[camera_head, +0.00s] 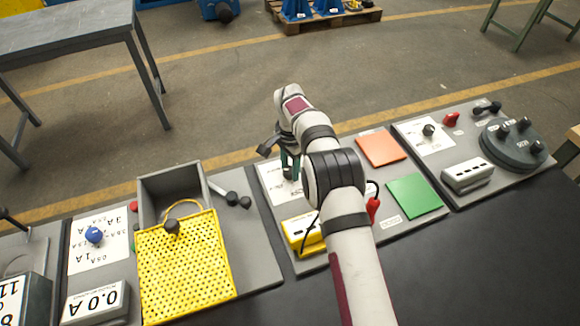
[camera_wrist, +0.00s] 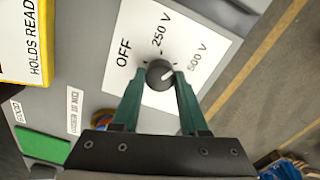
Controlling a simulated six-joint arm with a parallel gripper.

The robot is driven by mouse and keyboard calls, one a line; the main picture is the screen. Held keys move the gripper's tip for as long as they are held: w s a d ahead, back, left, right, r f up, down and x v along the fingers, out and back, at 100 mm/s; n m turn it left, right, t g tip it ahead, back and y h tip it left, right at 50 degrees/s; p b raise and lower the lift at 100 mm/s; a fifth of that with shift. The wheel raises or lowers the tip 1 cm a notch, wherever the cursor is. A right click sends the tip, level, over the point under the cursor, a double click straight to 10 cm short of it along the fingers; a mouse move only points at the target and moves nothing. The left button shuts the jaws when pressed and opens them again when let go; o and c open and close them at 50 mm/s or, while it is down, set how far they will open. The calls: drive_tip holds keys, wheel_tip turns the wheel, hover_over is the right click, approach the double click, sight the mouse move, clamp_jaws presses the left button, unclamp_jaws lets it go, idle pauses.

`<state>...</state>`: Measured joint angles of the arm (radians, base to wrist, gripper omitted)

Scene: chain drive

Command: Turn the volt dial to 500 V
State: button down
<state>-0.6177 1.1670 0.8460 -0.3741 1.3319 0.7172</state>
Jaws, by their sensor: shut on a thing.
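The volt dial (camera_wrist: 159,70) is a small dark round knob on a white label plate (camera_wrist: 205,35). The plate reads OFF, 250 V and 500 V from left to right in the wrist view. My gripper (camera_wrist: 158,82) is shut on the dial, with one green finger on each side. A pale mark on the knob seems to lie on its right side, toward the 500 V lettering, but its exact setting is hard to tell. In the head view my gripper (camera_head: 290,165) is down at the plate, and its fingers largely hide the dial.
The same panel carries a yellow meter (camera_head: 303,234), an orange square (camera_head: 381,149) and a green square (camera_head: 414,196). A red probe (camera_head: 373,208) is beside my arm. A yellow perforated cover (camera_head: 186,266) stands left, and a panel with a grey disc (camera_head: 513,146) lies right.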

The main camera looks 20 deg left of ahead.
sight(290, 170)
drive_tip(key=shift+m, duration=2.2)
drive_tip(key=shift+r, duration=0.1)
drive_tip(key=shift+c, duration=2.1)
unclamp_jaws()
wheel_tip(290, 170, up, 16)
